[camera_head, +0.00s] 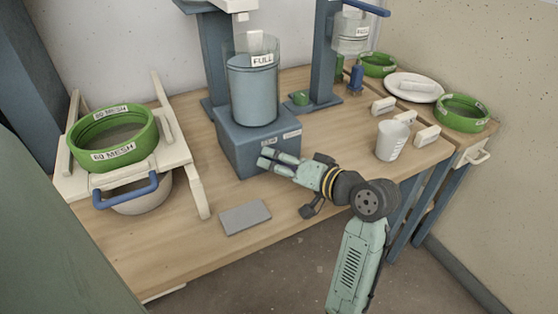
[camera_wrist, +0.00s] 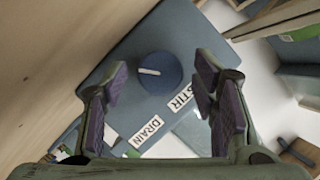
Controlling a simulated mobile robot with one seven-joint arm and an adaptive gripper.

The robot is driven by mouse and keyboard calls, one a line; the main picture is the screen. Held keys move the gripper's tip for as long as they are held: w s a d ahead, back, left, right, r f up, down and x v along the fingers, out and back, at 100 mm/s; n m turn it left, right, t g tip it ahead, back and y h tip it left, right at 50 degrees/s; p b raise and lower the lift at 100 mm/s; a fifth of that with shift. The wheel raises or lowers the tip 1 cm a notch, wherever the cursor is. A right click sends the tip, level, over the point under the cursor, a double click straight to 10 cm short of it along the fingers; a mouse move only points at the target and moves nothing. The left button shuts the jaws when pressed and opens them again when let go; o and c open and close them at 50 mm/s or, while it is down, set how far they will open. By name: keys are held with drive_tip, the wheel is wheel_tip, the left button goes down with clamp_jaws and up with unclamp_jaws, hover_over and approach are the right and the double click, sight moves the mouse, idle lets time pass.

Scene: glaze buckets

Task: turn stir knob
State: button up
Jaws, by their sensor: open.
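The stir knob (camera_wrist: 160,73) is a round dark blue dial with a white pointer line, on the blue-grey face of the mixer base. A STIR label (camera_wrist: 184,92) sits beside it and a DRAIN label (camera_wrist: 146,132) lies a little farther off. My gripper (camera_wrist: 163,90) is open, its two fingers on either side of the knob in the wrist view; I cannot tell whether they touch it. In the head view my gripper (camera_head: 265,157) is at the front of the mixer base (camera_head: 232,146) and hides the knob. A blue bucket marked FULL (camera_head: 252,92) stands on the base.
A green 60 MESH sieve (camera_head: 112,153) rests on a white stand at left. A grey slab (camera_head: 245,217) lies on the table in front of the base. A white cup (camera_head: 391,142) and several white blocks stand at right. Bare tabletop (camera_head: 175,250) shows at front left.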

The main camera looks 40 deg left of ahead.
drive_tip(key=shift+a, duration=0.2)
drive_tip(key=shift+c, duration=0.3)
drive_tip(key=c, duration=1.1)
